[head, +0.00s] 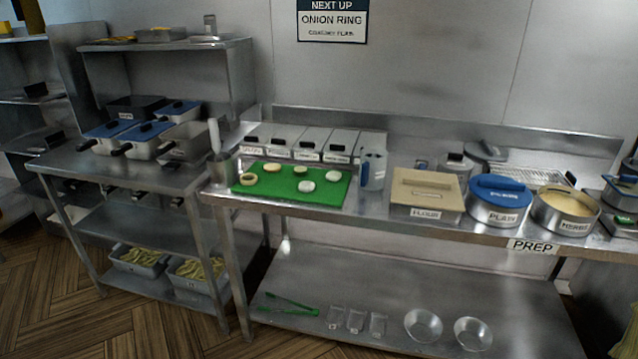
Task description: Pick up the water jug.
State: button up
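The water jug (376,172) appears to be the upright grey-blue, partly see-through jug on the prep table. It stands just right of the green cutting board (318,196) and left of the flour container (408,211). Its handle seems to be on the left side, towards the board. I cannot make out whether it holds water. My gripper is not in view.
Wooden floor (60,285) shows at lower left.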

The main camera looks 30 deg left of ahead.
aim_at(373, 160)
jog(key=u, duration=0.35)
jog(key=k, duration=0.85)
jog(key=u, duration=1)
jog(key=i, duration=2.05)
jog(key=z, duration=0.8)
